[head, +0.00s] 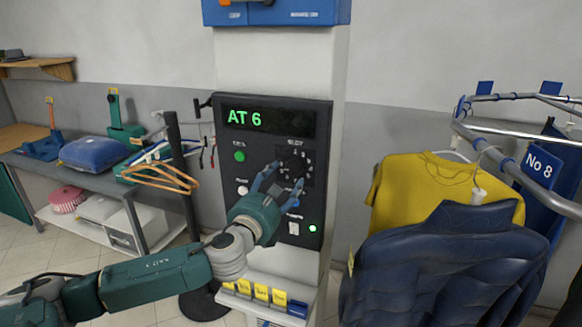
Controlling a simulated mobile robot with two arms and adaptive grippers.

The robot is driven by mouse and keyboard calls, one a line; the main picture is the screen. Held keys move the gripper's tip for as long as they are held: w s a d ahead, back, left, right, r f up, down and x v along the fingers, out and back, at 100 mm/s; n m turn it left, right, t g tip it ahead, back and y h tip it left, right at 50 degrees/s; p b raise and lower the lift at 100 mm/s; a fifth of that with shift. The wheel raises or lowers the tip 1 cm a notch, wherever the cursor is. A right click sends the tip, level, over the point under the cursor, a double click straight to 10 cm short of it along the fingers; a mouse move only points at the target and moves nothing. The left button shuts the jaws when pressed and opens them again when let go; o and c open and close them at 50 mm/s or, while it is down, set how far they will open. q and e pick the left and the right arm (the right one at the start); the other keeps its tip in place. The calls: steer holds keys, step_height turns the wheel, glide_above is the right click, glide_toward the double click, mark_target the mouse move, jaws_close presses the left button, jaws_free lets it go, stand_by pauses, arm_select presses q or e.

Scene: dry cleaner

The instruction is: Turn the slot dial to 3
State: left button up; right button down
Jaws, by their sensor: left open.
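The slot dial (294,167) is a black knob on the dark control panel (267,200), which is mounted on a white column. The panel's display (268,120) reads "AT 6" in green. My left gripper (286,180) reaches up from below, its blue fingers open around the lower part of the dial area. I cannot tell whether the fingers touch the dial. Part of the dial's markings is hidden or too small to read. My right gripper is not in view.
A green button (239,156), a white knob (242,189) and a lit switch (312,228) sit close by on the panel. A rail (465,118) with a yellow shirt (425,190) and a navy padded jacket (445,265) stands at right. Hangers (160,178) hang at left.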

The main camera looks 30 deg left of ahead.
mark_target(292, 169)
arm_select(q)
steer(key=p+x, duration=0.2)
steer(key=x, duration=0.4)
steer(key=shift+w+a, duration=0.15)
steer(key=shift+w, duration=0.05)
steer(key=shift+w+a, duration=0.15)
steer(key=shift+w, duration=0.5)
steer(key=shift+c, duration=0.6)
steer(key=c, duration=1)
